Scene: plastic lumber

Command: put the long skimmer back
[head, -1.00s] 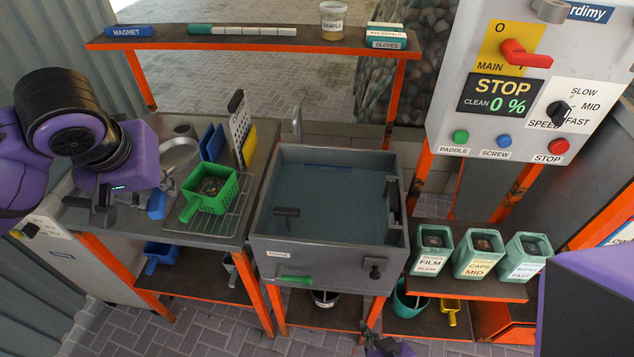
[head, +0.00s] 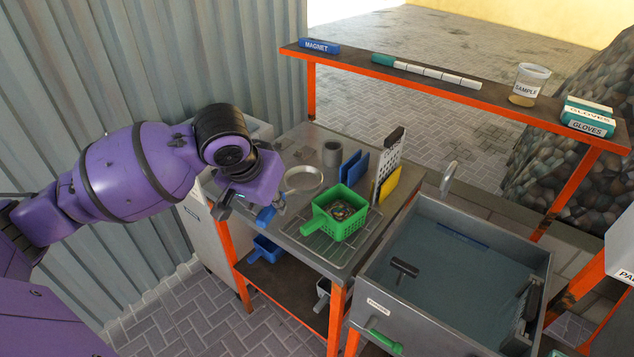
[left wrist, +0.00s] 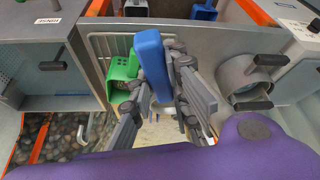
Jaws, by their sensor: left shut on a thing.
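My left gripper (head: 228,205) is at the left front part of the steel table, shut on a tool with a blue handle (head: 265,216). In the left wrist view, the blue handle (left wrist: 150,62) stands out between the fingers (left wrist: 165,100). A round, pale ring-shaped head (head: 303,178) lies just behind the handle in the head view and looks like the long skimmer's head. The gripper and wrist hide where handle and head join. I cannot tell whether the tool touches the table. My right gripper is not in view.
A green basket (head: 345,208) with dark bits stands on the rack right of the handle. The water tank (head: 368,303) is at right, the corrugated wall (head: 150,60) at left.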

